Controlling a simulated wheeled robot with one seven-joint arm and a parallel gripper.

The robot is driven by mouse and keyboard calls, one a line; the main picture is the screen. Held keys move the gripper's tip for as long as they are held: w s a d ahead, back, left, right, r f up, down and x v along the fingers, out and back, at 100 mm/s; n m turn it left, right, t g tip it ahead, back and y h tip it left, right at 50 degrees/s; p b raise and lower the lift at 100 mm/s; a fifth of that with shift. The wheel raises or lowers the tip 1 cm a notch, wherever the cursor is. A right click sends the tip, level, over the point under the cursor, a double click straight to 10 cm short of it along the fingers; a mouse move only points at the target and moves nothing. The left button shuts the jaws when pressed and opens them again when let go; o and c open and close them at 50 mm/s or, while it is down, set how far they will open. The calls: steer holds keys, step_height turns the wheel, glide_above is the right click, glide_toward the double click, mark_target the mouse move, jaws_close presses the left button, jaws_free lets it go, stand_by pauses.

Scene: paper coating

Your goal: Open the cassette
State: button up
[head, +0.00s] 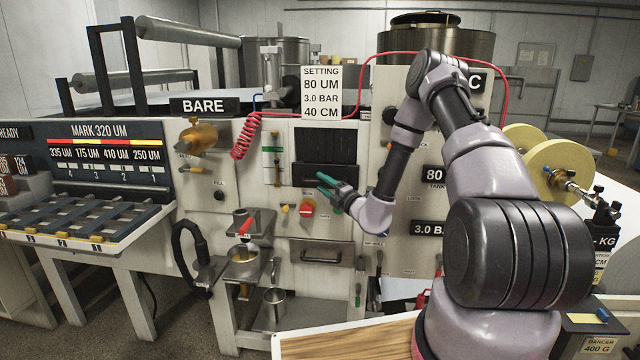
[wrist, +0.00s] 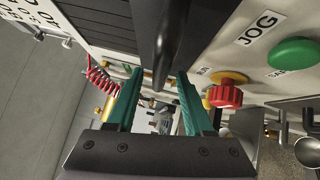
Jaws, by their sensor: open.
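The cassette (head: 325,147) is a dark block with a ribbed upper face, set in the front of the coating machine. In the wrist view its dark ribbed front (wrist: 115,22) fills the top. A black bar handle (wrist: 172,38) stands out from it and its end appears between my fingertips. My gripper (head: 328,186) is at the lower part of the cassette front in the head view. In the wrist view my gripper (wrist: 159,82) has its two teal fingers apart, one on each side of the handle's end. I cannot tell whether either finger touches it.
A red knob (head: 307,208) sits just below left of my gripper; a green button (wrist: 294,52) also shows in the wrist view. A drawer handle (head: 321,252) lies below. A red coiled hose (head: 245,138) hangs at left. A setting sign (head: 321,92) stands above.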

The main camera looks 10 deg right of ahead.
steer(key=shift+x, duration=0.85)
jaws_close()
stand_by(0.8)
